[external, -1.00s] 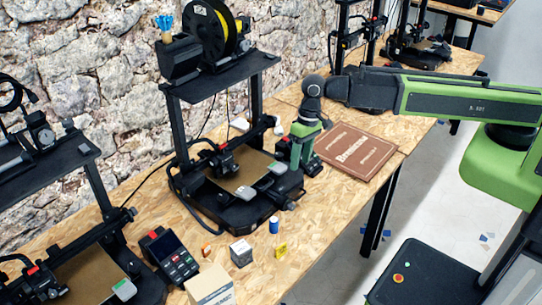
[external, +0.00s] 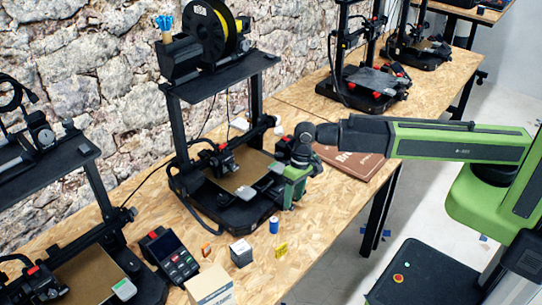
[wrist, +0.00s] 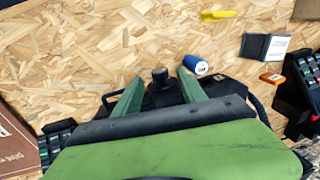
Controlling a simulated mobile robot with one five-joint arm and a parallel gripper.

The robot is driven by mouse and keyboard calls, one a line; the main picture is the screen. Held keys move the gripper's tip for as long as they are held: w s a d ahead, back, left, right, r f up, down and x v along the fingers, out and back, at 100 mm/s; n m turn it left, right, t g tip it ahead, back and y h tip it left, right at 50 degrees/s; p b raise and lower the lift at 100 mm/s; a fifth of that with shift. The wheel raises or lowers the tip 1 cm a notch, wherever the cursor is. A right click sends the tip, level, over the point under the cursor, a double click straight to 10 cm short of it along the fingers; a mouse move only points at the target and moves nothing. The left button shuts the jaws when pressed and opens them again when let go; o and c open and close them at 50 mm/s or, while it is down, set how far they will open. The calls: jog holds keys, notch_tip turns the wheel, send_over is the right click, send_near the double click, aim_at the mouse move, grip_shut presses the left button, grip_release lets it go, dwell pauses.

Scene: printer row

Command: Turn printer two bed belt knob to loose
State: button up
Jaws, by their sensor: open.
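A black printer (external: 222,215) stands in the middle of the bench in the external view, with a tan bed plate (external: 232,182). I take it as printer two; no number is readable. Its dark front knob (wrist: 160,75) shows in the wrist view, sticking out from the printer's edge between my two green fingers. My gripper (external: 288,203) is at the printer's front right corner and hides the knob in the external view. In the wrist view my gripper (wrist: 159,79) is open, with a gap on each side of the knob. The knob's setting is not readable.
A blue cylinder (external: 274,224), a yellow tag (external: 281,250), a dark box (external: 241,252) and a control screen (external: 168,254) lie in front and left. A brown book (external: 352,162) lies to the right, partly behind my arm. Other printers flank this one.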

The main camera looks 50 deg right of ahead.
jog(key=f, duration=0.1)
jog(key=f+b, duration=0.1)
jog(key=f, duration=0.1)
jog(key=shift+a, duration=0.3)
jog(key=shift+r, duration=0.15)
grip_shut()
